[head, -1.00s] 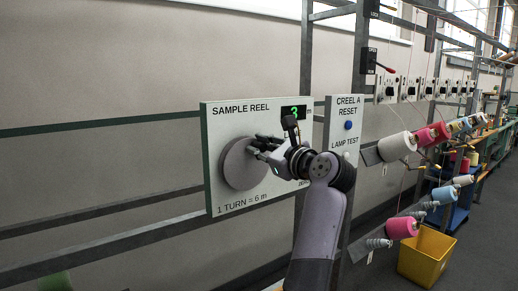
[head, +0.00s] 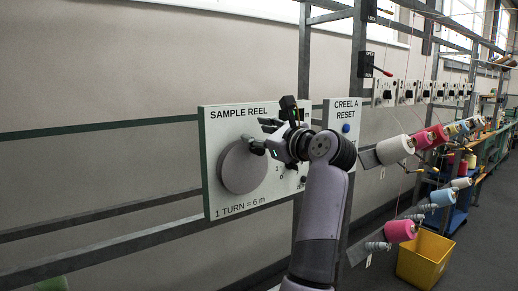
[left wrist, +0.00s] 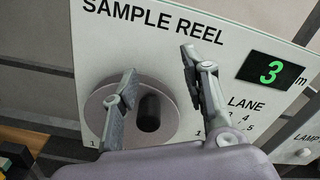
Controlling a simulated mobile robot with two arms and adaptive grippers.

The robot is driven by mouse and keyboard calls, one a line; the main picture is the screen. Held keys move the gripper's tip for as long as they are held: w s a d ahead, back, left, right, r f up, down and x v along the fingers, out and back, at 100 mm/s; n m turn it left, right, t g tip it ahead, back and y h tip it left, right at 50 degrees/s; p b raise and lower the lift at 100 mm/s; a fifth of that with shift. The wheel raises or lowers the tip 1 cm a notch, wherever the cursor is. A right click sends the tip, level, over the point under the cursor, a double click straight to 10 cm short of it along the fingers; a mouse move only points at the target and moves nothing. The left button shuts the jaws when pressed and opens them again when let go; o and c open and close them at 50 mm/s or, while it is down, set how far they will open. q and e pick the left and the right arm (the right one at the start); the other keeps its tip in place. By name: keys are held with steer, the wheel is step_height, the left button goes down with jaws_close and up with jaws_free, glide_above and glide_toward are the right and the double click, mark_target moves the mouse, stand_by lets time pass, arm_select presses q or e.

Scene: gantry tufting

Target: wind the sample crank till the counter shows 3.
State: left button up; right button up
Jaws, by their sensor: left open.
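The sample reel panel (head: 222,140) is white, with a round grey crank disc (head: 243,168) on its face. In the left wrist view the disc (left wrist: 103,128) carries a dark upright knob (left wrist: 149,114). My right gripper is not in view.
The creel panel (head: 345,112) with a blue button stands just right of the reel panel. Yarn cones (head: 394,150) on brackets stick out further right, above a yellow bin (head: 424,258). The wall left of the reel panel is clear except for rails.

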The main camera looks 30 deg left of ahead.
mark_target(259, 110)
arm_select(q)
step_height(259, 110, up, 6)
steer(key=shift+f, duration=0.25)
stand_by(0.4)
